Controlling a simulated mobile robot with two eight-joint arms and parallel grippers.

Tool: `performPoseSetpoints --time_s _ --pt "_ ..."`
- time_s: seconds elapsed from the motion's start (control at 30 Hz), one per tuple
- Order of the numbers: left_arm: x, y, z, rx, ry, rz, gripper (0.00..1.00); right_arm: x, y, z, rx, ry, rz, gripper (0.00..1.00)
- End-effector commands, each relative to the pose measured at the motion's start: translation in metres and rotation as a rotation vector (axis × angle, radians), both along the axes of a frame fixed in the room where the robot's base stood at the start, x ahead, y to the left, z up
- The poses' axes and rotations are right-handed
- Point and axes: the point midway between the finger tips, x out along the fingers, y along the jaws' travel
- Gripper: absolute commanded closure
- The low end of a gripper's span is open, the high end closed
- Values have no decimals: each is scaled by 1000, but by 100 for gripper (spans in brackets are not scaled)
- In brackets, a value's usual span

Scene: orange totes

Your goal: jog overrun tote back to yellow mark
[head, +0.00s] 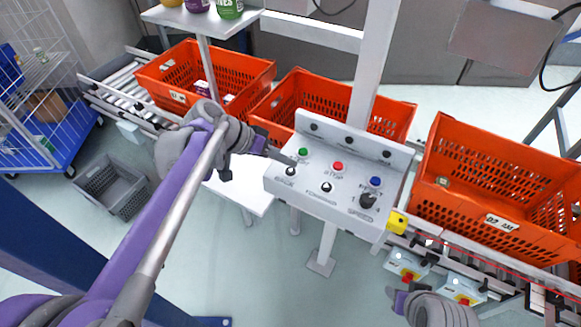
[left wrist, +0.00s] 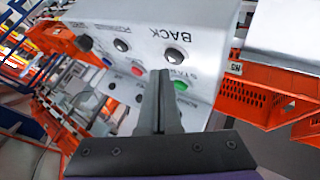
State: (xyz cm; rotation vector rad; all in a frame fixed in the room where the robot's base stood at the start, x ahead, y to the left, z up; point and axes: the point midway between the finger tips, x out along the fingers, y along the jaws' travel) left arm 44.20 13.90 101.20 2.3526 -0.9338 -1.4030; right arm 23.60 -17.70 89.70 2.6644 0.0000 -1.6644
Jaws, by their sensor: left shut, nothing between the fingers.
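A white control box (head: 335,175) stands in the middle of the head view. It carries a green button (head: 303,152), a red STOP button (head: 338,166), a blue button (head: 376,181), a black BACK button (head: 291,171), a black FORWARD button (head: 326,187) and a SPEED knob (head: 367,200). My left gripper (head: 290,160) is shut and empty, its tips close to the BACK and green buttons. In the left wrist view the fingers point near the BACK button (left wrist: 174,57); contact cannot be told. Orange totes stand left (head: 205,75), behind (head: 300,85) and right (head: 490,165). My right gripper (head: 400,297) is partly cut off.
A yellow block (head: 397,222) sits on the conveyor edge beside the right tote. Small boxes with red buttons (head: 407,264) hang below. A grey crate (head: 115,185) and a blue-based wire cart (head: 40,100) are at left. A white post rises behind the control box.

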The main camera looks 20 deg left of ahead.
Motion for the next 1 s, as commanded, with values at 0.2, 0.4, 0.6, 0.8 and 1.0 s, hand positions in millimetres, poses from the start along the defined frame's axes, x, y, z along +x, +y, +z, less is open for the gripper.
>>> performPoseSetpoints --time_s 0.2,0.4,0.6,0.8,1.0 --pt "0 0 1 0 0 0 100 0 0 1 0 0 0 50" --pt "0 0 17 0 -1 0 100 4 0 15 0 -7 0 50" --pt "1 0 39 0 -2 1 100 9 0 33 0 -17 0 50" --pt "1 0 52 0 -2 1 100 13 0 44 0 -24 0 50" --pt "0 0 49 0 0 0 100 12 0 42 0 -23 0 50"
